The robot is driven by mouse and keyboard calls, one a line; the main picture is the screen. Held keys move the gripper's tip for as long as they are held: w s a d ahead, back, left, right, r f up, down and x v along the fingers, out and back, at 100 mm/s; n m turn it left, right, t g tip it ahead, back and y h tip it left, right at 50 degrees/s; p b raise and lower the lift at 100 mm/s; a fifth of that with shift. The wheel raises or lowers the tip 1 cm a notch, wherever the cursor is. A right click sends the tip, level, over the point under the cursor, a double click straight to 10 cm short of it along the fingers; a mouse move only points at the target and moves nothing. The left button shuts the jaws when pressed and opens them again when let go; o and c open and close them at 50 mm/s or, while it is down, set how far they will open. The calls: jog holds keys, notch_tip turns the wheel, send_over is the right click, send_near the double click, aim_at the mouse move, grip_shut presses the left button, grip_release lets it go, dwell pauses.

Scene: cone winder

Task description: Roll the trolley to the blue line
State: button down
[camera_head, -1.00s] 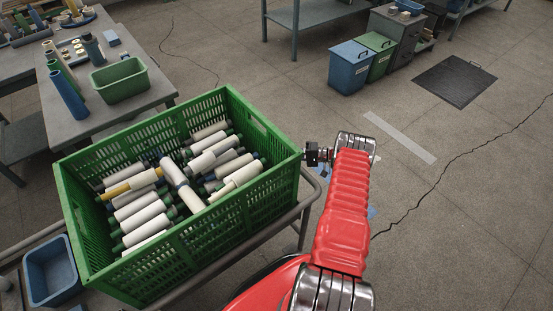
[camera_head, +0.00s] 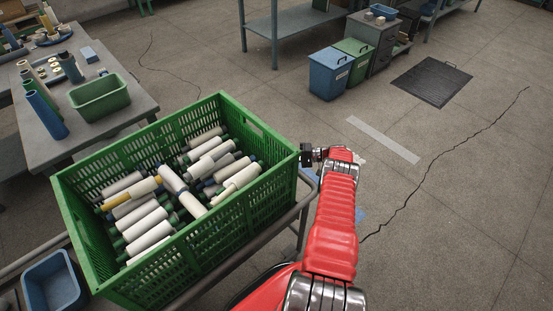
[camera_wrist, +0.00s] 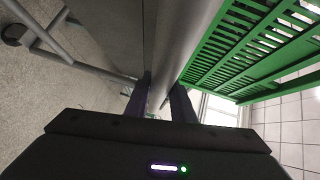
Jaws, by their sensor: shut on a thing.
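The trolley's grey tubular rail (camera_head: 264,231) runs along the near right side of a green crate (camera_head: 190,262) full of white bobbins, which rides on the trolley. My gripper (camera_head: 309,155) is at the crate's right corner in the head view. In the wrist view, my gripper (camera_wrist: 163,100) is shut on the trolley's tube (camera_wrist: 180,42), with the green crate wall (camera_wrist: 245,45) to its right. Small blue marks on the floor (camera_head: 360,214) show beside my red arm, which hides part of them. I cannot tell the line's full length.
A workbench (camera_head: 70,140) with a green tray (camera_head: 100,97) and spools stands at left. A blue bin (camera_head: 328,76) and a green bin (camera_head: 355,60) stand ahead. A black floor mat (camera_head: 431,82), a pale strip (camera_head: 383,139) and a floor crack lie right.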

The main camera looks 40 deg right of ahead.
jog(key=shift+s+a+f, duration=0.15)
jog(key=shift+f, duration=0.15)
jog(key=c, duration=1.8)
grip_release()
jog(key=shift+o, duration=1.3)
jog(key=shift+r, duration=0.15)
jog(key=v, duration=0.7)
jog(key=shift+d, duration=0.25)
jog(key=shift+s, duration=0.15)
